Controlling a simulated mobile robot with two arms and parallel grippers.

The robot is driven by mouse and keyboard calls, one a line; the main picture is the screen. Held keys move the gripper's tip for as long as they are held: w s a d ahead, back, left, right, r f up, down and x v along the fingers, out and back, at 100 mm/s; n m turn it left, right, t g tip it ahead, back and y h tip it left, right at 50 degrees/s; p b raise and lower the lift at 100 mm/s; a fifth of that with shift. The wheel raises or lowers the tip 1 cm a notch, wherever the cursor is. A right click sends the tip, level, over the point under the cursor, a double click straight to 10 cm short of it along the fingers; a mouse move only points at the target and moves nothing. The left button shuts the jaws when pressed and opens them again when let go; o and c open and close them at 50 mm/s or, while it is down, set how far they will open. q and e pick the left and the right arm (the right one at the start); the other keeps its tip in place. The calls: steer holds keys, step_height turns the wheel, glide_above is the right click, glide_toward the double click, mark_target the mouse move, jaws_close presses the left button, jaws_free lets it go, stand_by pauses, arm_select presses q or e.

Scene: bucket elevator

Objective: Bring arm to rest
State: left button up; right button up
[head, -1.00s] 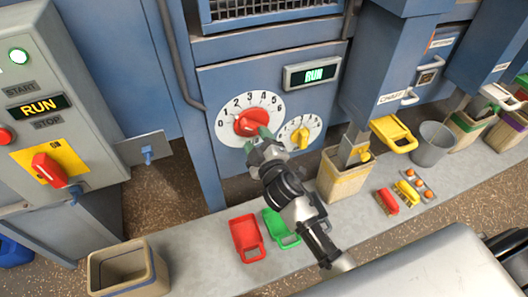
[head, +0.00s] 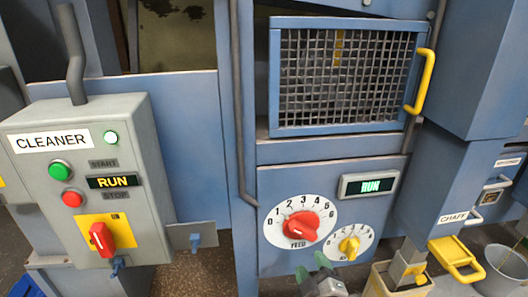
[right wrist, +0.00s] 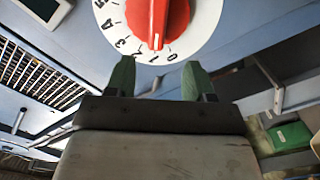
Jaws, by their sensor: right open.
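My right gripper (head: 312,268) shows at the bottom edge of the head view, its green fingertips just below the feed dial. In the right wrist view its two green fingers (right wrist: 160,80) are spread apart with nothing between them. The red feed knob (head: 298,226) sits on a white dial numbered 0 to 6. In the right wrist view the knob (right wrist: 158,18) lies beyond the fingertips, apart from them, its white line toward the low numbers. Most of my right arm is out of the head view. My left gripper is not in view.
A grey cleaner control box (head: 85,175) with a red switch stands at left. A yellow knob (head: 349,246) is right of the feed dial. A mesh door (head: 345,75) with a yellow handle is above. A yellow chaff handle (head: 455,258) juts out at right.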

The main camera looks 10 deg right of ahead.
steer(key=s+d+f+m+g, duration=0.1)
steer(key=s+f+g, duration=0.25)
steer(key=f, duration=0.65)
steer(key=s+f+m+g, duration=0.15)
steer(key=s+f, duration=0.25)
steer(key=f, duration=0.6)
steer(key=s+d+f+m+g, duration=0.1)
steer(key=s+f+g, duration=0.2)
steer(key=f, duration=0.8)
steer(key=s+d+f+m+g, duration=0.1)
steer(key=s+f+g, duration=0.2)
steer(key=s+f, duration=0.3)
steer(key=s+d+f+m+g, duration=0.2)
steer(key=s+f, duration=0.4)
steer(key=s, duration=0.8)
steer(key=s+d+f+m+g, duration=0.1)
steer(key=s+f, duration=0.4)
steer(key=s, duration=0.6)
steer(key=d+g, duration=0.1)
steer(key=g, duration=0.1)
steer(key=shift+d+f+g+h, duration=0.15)
steer(key=shift+f+g+h, duration=0.15)
steer(key=shift+f+g, duration=0.1)
steer(key=shift+m, duration=0.25)
steer(key=shift+c, duration=1)
steer(key=shift+s, duration=0.1)
